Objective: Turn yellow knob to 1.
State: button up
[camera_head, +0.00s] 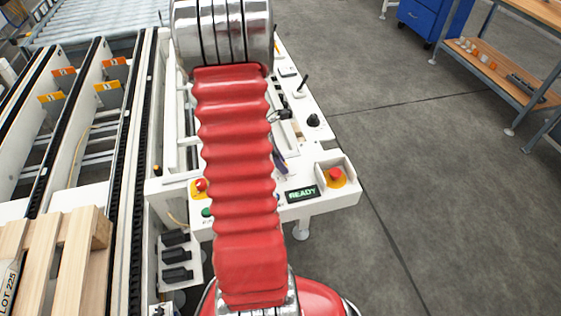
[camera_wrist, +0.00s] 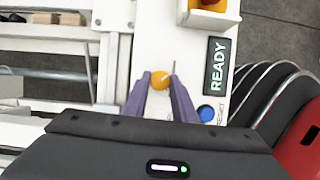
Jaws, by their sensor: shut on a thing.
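The yellow knob (camera_wrist: 159,82) sits on the white control panel in the wrist view, with a pale pointer line across its face toward the upper right. My gripper (camera_wrist: 161,78) has its two purple fingers on either side of the knob and is shut on it. In the head view my red arm covers the knob, and only a bit of a purple finger of my gripper (camera_head: 279,160) shows beside the arm. Scale marks around the knob cannot be read.
A READY display (camera_wrist: 216,66) and a blue RESET button (camera_wrist: 206,113) lie right of the fingers. A red emergency button (camera_head: 336,174) stands in a raised box at the panel corner. A black knob (camera_head: 313,120) and a joystick (camera_head: 301,86) sit farther back.

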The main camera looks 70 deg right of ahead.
jog(key=shift+w+d+r, duration=0.1)
jog(key=shift+w+d, duration=0.05)
jog(key=m+y, duration=0.1)
jog(key=m, duration=0.3)
jog(key=shift+d+m+y, duration=0.15)
jog(key=shift+m+y, duration=0.25)
jog(key=shift+d+m+y, duration=0.1)
jog(key=shift+m+y, duration=0.6)
jog(key=shift+m, duration=1.1)
jog(key=o, duration=1)
jog(key=shift+o, duration=0.2)
jog(key=v, duration=1.3)
jog(key=shift+w+r, duration=0.2)
jog(key=shift+w, duration=0.15)
